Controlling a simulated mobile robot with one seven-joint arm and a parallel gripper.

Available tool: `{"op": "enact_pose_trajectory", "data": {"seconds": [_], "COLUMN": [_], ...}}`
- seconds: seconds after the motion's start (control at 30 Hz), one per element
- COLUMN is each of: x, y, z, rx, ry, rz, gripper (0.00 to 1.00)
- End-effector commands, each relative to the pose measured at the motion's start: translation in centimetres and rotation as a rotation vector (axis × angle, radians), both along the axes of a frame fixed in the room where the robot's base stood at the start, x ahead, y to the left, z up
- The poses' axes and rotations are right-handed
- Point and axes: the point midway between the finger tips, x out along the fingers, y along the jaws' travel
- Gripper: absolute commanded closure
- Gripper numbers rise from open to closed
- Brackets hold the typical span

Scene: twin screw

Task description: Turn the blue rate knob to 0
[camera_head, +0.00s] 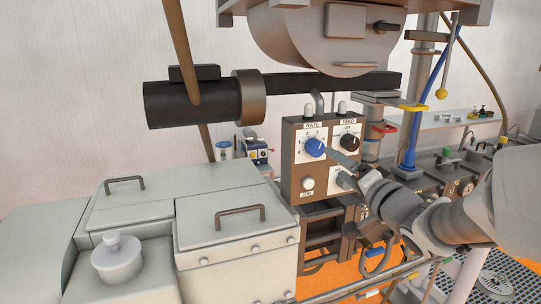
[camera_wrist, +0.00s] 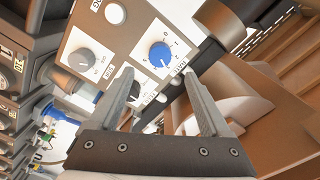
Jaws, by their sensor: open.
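The blue rate knob (camera_head: 315,147) is at the upper left of a brown control box (camera_head: 290,165), on a white dial plate with small numerals. In the wrist view the blue knob (camera_wrist: 160,54) lies ahead of and roughly between my fingertips, with its dial showing clearly. A pale pointer mark shows on the knob, but I cannot read its setting for certain. My gripper (camera_head: 336,162) comes in from the right, in front of the box. In the wrist view my gripper (camera_wrist: 161,79) has its two fingers apart with nothing between them. Contact with the knob is not visible.
The black feed knob (camera_head: 349,142) sits right of the blue one. A white jog button (camera_head: 307,184) is below it. A grey knob (camera_wrist: 81,61) shows on the same panel in the wrist view. Grey cabinets (camera_head: 130,200) stand left; a dark barrel (camera_head: 190,104) runs above.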

Motion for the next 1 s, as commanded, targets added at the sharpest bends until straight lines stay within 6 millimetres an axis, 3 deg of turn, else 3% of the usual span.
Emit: {"op": "enact_pose_trajectory", "data": {"seconds": [0.2, 0.43, 0.6, 0.9, 1.0], "x": [4.6, 8.1, 9.2, 9.4, 9.4], "y": [1.6, 2.7, 3.0, 3.1, 3.1], "z": [-0.3, -0.1, 0.0, 0.0, 0.0], "rx": [0.001, 0.0, -0.001, 0.0, -0.001], "ry": [0.001, 0.001, 0.0, 0.0, 0.0], "rz": [0.002, 0.001, -0.001, -0.001, -0.001], "gripper": [0.19, 0.19, 0.19, 0.19, 0.35]}}
